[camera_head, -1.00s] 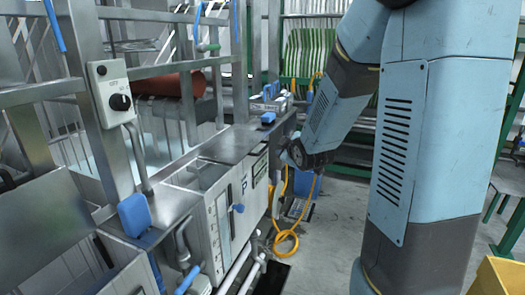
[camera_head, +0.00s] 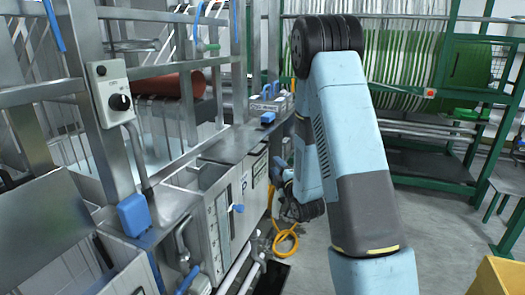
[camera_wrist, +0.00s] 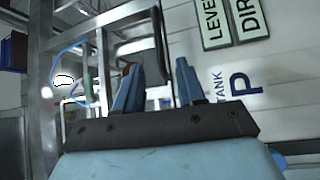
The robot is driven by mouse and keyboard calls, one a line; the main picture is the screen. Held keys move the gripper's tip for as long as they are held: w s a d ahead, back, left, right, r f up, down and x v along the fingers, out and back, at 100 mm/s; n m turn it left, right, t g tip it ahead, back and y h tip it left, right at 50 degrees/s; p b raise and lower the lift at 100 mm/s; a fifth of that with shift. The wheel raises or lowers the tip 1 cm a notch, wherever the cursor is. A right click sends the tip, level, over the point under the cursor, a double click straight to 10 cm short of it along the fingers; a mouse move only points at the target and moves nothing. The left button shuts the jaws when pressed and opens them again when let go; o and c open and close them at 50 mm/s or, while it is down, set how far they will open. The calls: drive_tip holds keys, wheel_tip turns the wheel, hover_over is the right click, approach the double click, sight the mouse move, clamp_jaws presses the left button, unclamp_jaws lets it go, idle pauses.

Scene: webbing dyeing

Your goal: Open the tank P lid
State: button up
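The white tank front marked TANK P (camera_wrist: 238,84) fills the right of the wrist view, with plates lettered LEVEL and DIR above the mark. My gripper (camera_wrist: 157,68) is open, its two blue fingers apart with nothing between them, in front of this panel. In the head view my gripper (camera_head: 279,172) shows small and partly hidden beside the far part of the tank row. A flat steel cover (camera_head: 231,146) lies on the tank row, and a blue handle (camera_head: 268,117) stands at its far end. I cannot tell whether these belong to tank P.
A control box with a black knob (camera_head: 110,93) is on the frame at left. An orange hose (camera_head: 286,240) lies on the floor. A green rack (camera_head: 425,160) stands behind; floor at right is partly clear.

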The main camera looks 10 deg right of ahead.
sight(263, 150)
drive_tip(key=w, duration=0.4)
drive_tip(key=w+a+r, duration=0.1)
drive_tip(key=w, duration=0.3)
drive_tip(key=w+a, duration=0.1)
drive_tip(key=w, duration=0.4)
drive_tip(key=shift+r, duration=0.35)
drive_tip(key=shift+s, duration=0.1)
clamp_jaws()
drive_tip(key=shift+a, duration=0.1)
